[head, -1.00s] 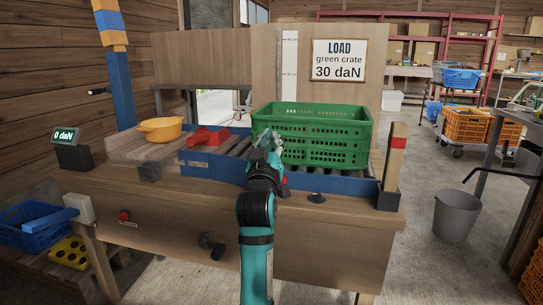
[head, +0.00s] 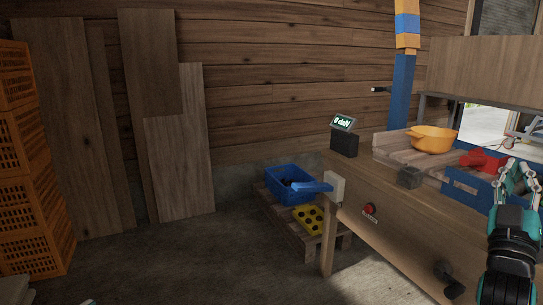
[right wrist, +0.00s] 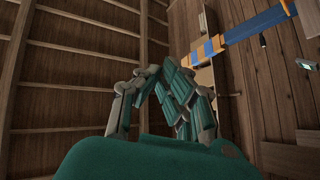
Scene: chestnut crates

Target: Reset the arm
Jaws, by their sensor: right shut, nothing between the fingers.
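My right gripper (head: 517,180) is at the right edge of the head view, pointing up, in front of the workbench (head: 400,225). Its teal and grey fingers are shut and empty. In the right wrist view the fingers (right wrist: 152,72) come together at their tips, pointing up toward the wooden wall and roof beams. Nothing is held between them. My left gripper is not in view.
On the bench are a yellow bowl (head: 432,139), a red part (head: 483,160) and a display (head: 343,123) reading 0 daN. A blue crate (head: 290,183) sits on a low pallet. Orange crates (head: 30,200) are stacked at left.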

